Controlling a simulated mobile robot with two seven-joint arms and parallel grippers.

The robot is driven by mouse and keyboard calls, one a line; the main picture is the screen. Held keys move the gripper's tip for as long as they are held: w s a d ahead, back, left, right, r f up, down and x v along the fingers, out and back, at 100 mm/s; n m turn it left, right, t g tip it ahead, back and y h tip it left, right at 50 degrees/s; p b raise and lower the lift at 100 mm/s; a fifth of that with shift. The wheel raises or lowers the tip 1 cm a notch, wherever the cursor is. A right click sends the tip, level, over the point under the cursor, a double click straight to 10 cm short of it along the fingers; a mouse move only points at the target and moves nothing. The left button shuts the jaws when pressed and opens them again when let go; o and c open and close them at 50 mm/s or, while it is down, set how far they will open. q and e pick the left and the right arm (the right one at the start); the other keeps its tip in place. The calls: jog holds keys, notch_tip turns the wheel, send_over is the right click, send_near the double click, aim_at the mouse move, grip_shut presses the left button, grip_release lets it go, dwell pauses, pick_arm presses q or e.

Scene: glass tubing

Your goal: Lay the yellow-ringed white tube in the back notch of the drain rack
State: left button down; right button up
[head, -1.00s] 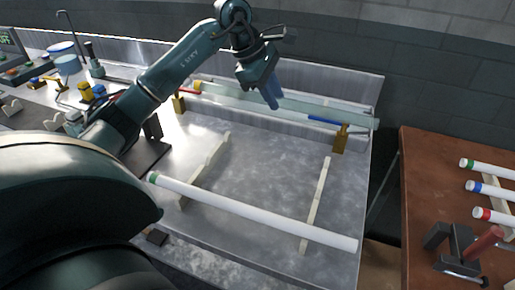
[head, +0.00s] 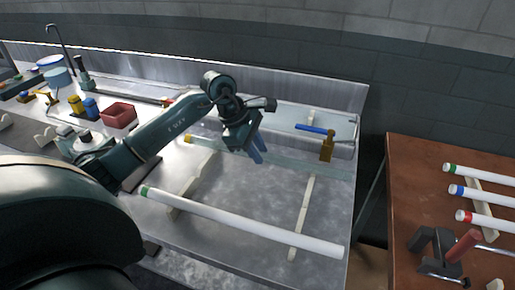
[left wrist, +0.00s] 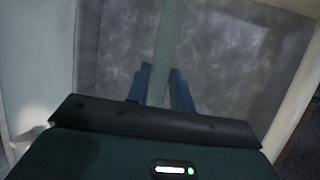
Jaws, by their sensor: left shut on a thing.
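The yellow-ringed tube (head: 300,165) looks pale and glassy, with its yellow ring at its left end in the head view. My left gripper (head: 258,152) is shut on it near its middle. The tube runs across the back part of the drain rack; I cannot tell whether it touches the notches. In the left wrist view the tube (left wrist: 170,35) runs between the blue fingers (left wrist: 160,88). The drain rack has two pale notched rails, left (head: 184,203) and right (head: 302,215). A green-ringed white tube (head: 245,222) lies across their front part. My right gripper is not in view.
A brass tap (head: 327,146) with a blue lever stands behind the rack. A red bin (head: 118,115) and coloured bottles stand at the left. A brown table (head: 400,190) at the right holds several ringed white tubes and a dark clamp (head: 437,256).

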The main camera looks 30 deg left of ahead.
pick_arm(q)
jog(key=shift+f, duration=0.1)
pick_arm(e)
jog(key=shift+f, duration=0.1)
pick_arm(q)
jog(key=shift+f+b, duration=0.25)
jog(key=shift+b, duration=0.2)
jog(key=shift+f, duration=0.3)
jog(key=c, duration=1.5)
grip_release()
jog(key=shift+o, duration=1.3)
jog(key=shift+r, duration=0.1)
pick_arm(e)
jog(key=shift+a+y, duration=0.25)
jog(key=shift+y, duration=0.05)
pick_arm(q)
jog(key=shift+r, duration=0.1)
